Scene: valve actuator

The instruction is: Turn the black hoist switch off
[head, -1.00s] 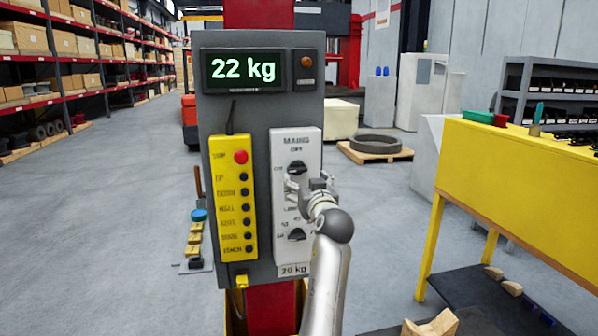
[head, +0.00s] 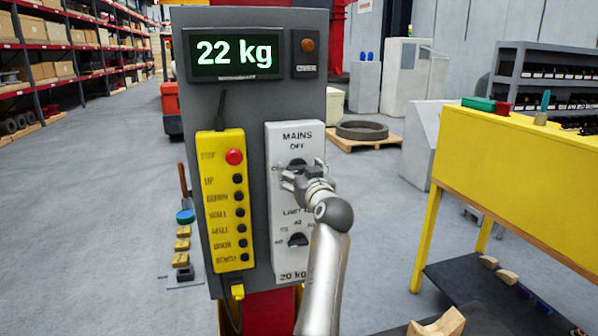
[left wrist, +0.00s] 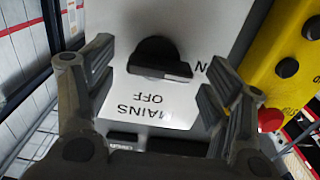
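The black mains switch (head: 297,163) is the upper knob on the white plate marked MAINS OFF (head: 297,141). It also shows in the left wrist view (left wrist: 158,58), upside down, its bar lying across in line with the letter N at right, with OFF below it. My left gripper (head: 293,179) is at the knob and partly covers it. In the left wrist view it is open, one finger on each side of the knob with gaps, apparently not touching. My right gripper is not in view.
A lower black knob (head: 298,240) sits on the same plate. A yellow pendant (head: 226,205) with a red button hangs left of it. The display (head: 236,53) reads 22 kg. A yellow bench (head: 510,190) stands at right. Open floor lies at left.

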